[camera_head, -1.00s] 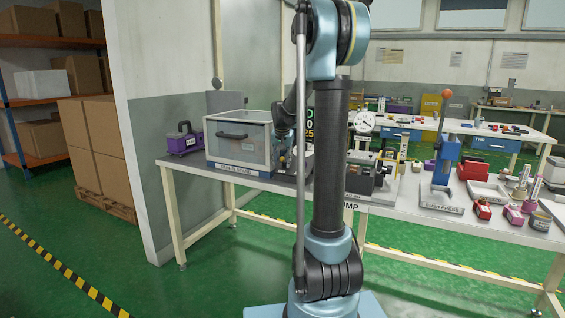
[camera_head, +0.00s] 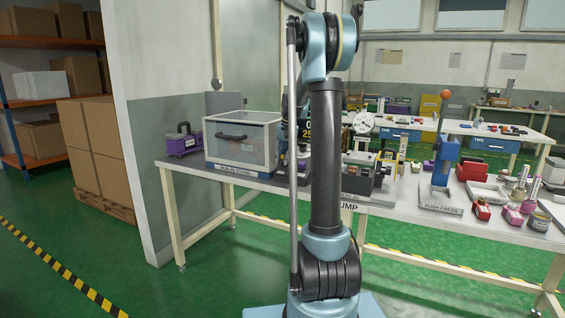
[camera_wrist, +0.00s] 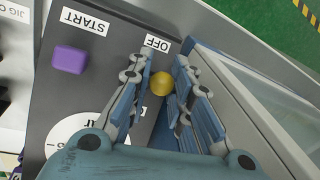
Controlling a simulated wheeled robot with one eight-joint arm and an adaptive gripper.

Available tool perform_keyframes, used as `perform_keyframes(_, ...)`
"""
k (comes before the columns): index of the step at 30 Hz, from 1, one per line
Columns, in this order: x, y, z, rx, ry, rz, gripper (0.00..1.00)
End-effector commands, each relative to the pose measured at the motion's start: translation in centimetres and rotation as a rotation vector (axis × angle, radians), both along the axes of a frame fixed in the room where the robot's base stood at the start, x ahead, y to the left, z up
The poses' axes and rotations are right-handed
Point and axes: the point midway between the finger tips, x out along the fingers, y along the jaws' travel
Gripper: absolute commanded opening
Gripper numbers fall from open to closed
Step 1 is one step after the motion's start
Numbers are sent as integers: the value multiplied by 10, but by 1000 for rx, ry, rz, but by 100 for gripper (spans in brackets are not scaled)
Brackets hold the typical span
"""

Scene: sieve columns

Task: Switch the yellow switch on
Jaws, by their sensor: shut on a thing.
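The yellow switch (camera_wrist: 162,83) shows in the wrist view as a round yellow knob on a dark grey panel (camera_wrist: 110,95). My gripper (camera_wrist: 162,78) is shut on the knob, with one finger on each side of it. A white OFF label (camera_wrist: 158,43) lies just beyond the fingertips. The switch's stem and any ON label are hidden. In the head view my arm hides the switch and the fingers, beside the clear-sided box.
A purple button (camera_wrist: 69,59) under a START label (camera_wrist: 85,20) is left of my fingers. A clear-sided box (camera_head: 240,142) stands close on the other side. A dial gauge (camera_head: 362,122) and blue press (camera_head: 443,160) stand further right on the bench (camera_head: 400,203).

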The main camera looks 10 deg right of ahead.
Motion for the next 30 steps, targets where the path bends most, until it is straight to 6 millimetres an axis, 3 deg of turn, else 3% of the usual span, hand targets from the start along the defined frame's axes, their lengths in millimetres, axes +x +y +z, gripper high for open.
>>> perform_keyframes(15, 18, -10, 5, 245, 331, 2, 0)
perform_keyframes(30, 22, -12, 5, 325, 439, 2, 0)
